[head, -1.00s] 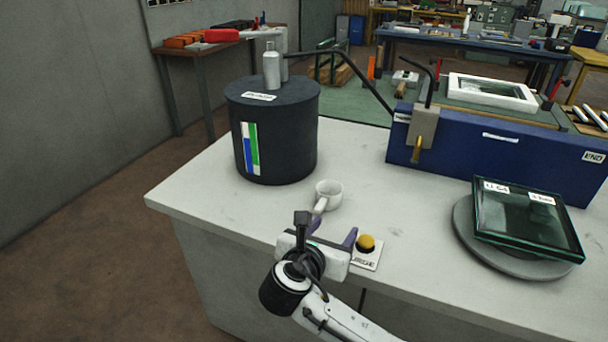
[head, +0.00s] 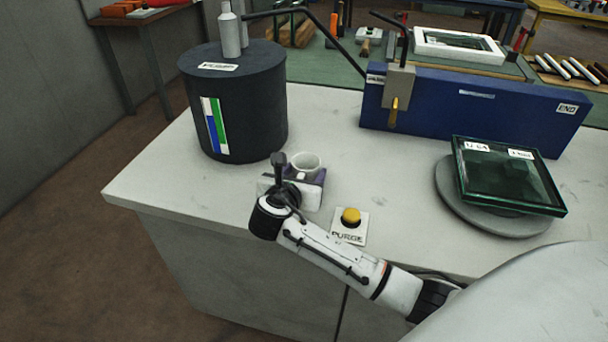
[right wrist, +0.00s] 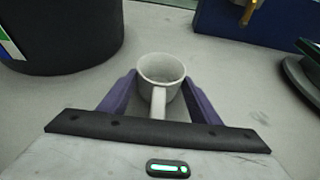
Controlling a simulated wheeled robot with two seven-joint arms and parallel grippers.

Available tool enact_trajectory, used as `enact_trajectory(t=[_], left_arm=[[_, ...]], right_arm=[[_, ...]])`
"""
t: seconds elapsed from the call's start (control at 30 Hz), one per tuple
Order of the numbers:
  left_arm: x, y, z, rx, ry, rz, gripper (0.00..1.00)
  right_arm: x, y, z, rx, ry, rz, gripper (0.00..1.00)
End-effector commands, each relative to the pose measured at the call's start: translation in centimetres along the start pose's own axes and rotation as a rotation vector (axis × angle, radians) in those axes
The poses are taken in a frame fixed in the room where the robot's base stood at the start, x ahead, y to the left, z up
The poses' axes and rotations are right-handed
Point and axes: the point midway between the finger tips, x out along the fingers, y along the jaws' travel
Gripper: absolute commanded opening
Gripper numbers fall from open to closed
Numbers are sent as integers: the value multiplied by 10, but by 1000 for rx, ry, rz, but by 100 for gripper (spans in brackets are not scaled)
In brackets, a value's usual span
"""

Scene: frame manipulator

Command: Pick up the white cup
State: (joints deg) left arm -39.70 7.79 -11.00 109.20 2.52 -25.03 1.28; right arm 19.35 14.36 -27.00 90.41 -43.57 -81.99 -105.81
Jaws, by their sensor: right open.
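The white cup (head: 305,163) stands upright on the pale bench top, just beyond my right gripper. In the right wrist view the cup (right wrist: 161,72) sits between the purple fingers, with its handle pointing toward the palm. My right gripper (right wrist: 160,88) is open, one finger on each side of the cup; a small gap shows on both sides near the tips. In the head view the right gripper (head: 308,172) partly hides the lower cup. My left gripper is not in view.
A black drum (head: 240,110) with a silver bottle on top stands left of the cup. A yellow purge button (head: 351,216) lies to the right. A blue box (head: 470,115) is behind, and glass panes (head: 508,175) rest on a grey disc (head: 450,200). Bench is clear around the cup.

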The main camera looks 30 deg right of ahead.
Motion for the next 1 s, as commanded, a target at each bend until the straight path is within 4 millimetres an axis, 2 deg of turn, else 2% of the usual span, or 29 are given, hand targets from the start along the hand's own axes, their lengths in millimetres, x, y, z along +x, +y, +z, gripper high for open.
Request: enact_trajectory(t=[0.13, 0.4, 0.57, 0.83, 1.0], left_arm=[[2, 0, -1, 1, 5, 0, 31], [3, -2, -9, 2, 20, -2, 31], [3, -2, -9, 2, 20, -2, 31], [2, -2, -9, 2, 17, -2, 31], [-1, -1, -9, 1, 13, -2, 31]], right_arm=[[17, 0, 0, -1, -1, 0, 57], [21, 0, 0, 0, 1, 1, 57], [21, 0, 0, 0, 0, 1, 32], [20, 1, 3, 1, -1, 1, 32], [11, 1, 26, 5, -4, 3, 32]])
